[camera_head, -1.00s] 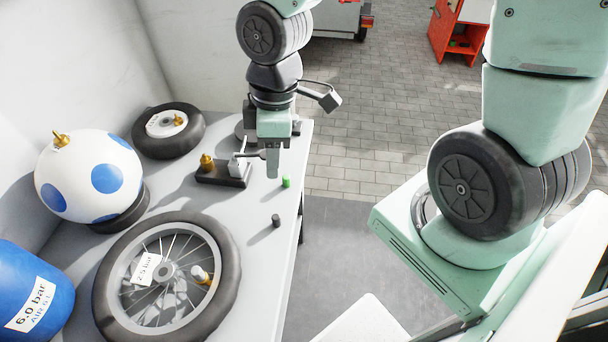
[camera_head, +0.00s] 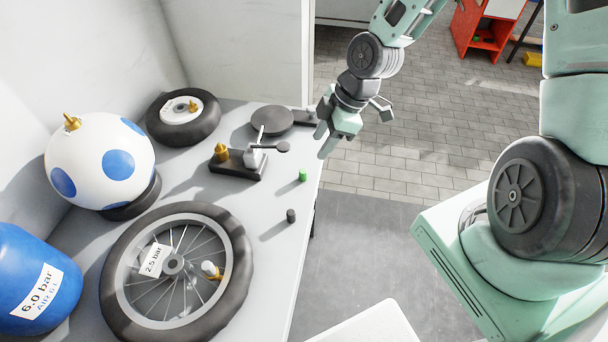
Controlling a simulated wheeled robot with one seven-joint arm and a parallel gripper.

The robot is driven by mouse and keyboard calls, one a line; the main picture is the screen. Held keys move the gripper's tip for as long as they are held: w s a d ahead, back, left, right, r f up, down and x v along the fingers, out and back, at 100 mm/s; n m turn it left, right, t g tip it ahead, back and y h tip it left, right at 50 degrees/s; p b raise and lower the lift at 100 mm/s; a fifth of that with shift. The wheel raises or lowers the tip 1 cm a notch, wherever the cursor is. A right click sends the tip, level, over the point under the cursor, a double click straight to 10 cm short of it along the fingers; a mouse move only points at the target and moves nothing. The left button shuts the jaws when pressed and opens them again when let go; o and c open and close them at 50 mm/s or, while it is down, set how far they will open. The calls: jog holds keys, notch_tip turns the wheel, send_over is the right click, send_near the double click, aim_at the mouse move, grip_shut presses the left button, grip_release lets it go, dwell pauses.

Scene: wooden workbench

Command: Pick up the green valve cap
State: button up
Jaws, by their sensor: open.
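The green valve cap (camera_head: 302,176) is a small upright cylinder on the grey workbench (camera_head: 265,285), near its right edge. My gripper (camera_head: 322,146) hangs above and beyond the cap, slightly to its right, by the bench's far right edge. Its fingers point down and to the left, spread apart, with nothing visible between them. The gripper and the cap are clearly apart.
A black cap (camera_head: 291,215) stands nearer on the bench. Left of the green cap is a black block with a brass valve and lever (camera_head: 238,165). A spoked wheel (camera_head: 240,260), a small wheel (camera_head: 212,118), a spotted ball (camera_head: 88,150) and a blue tank (camera_head: 30,265) fill the left.

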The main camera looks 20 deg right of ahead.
send_over(305, 170)
jog(key=d, duration=0.2)
jog(key=f, duration=0.5)
jog(key=shift+s+a+f, duration=0.15)
jog(key=shift+s+a, duration=0.05)
jog(key=shift+s, duration=0.15)
jog(key=shift+p+x, duration=0.85)
jog(key=shift+x, duration=1.75)
jog(key=shift+d, duration=0.1)
grip_shut()
